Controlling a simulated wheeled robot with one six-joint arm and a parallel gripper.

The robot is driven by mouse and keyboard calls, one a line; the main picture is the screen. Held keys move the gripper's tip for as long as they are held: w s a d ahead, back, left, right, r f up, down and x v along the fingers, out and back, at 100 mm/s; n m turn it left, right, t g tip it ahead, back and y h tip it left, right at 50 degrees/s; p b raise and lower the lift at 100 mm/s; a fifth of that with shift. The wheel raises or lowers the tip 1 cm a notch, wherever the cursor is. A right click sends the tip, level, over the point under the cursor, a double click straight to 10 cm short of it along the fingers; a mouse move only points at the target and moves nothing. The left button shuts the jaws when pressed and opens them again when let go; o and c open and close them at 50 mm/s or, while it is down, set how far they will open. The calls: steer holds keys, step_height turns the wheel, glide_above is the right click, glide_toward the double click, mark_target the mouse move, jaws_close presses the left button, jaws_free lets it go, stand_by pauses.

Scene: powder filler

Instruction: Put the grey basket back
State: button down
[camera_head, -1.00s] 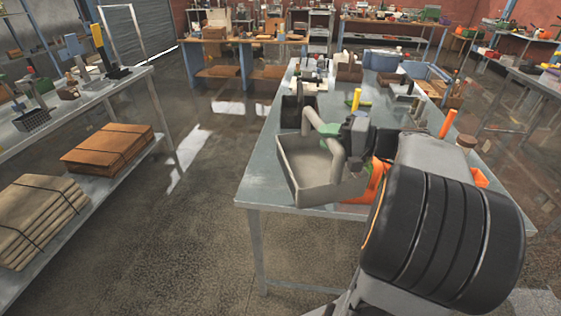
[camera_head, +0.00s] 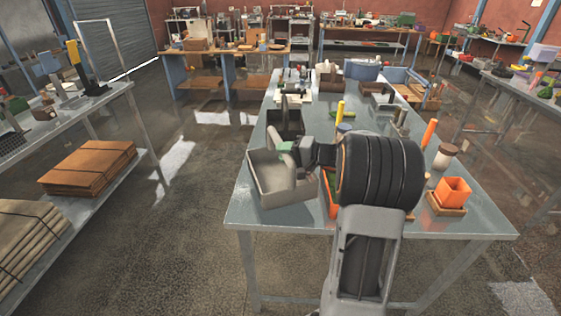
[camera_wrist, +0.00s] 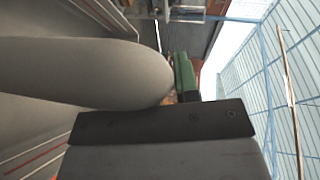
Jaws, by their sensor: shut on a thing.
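The grey basket (camera_head: 282,193) is a box-like tray with a thick grey handle, at the left side of the near end of the metal table (camera_head: 245,222). My gripper (camera_head: 290,148) is shut on the basket's handle, reaching in from the right.
A black open bin (camera_head: 287,121) stands just behind the basket. An orange container (camera_head: 331,196) is close on its right. An orange cup (camera_head: 453,191), a brown-lidded jar (camera_head: 444,158) and an orange cylinder (camera_head: 429,133) stand farther right.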

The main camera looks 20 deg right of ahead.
steer(key=shift+w+f, duration=0.95)
steer(key=shift+f, duration=0.15)
steer(key=f, duration=0.2)
steer(key=f+p, duration=0.1)
steer(key=shift+w, duration=0.25)
steer(key=shift+a+f, duration=0.1)
steer(key=shift+f, duration=0.15)
steer(key=shift+f+b, duration=0.25)
steer(key=shift+b, duration=0.15)
steer(key=c, duration=0.8)
jaws_free()
steer(key=shift+c, duration=0.2)
steer(key=shift+r, duration=0.1)
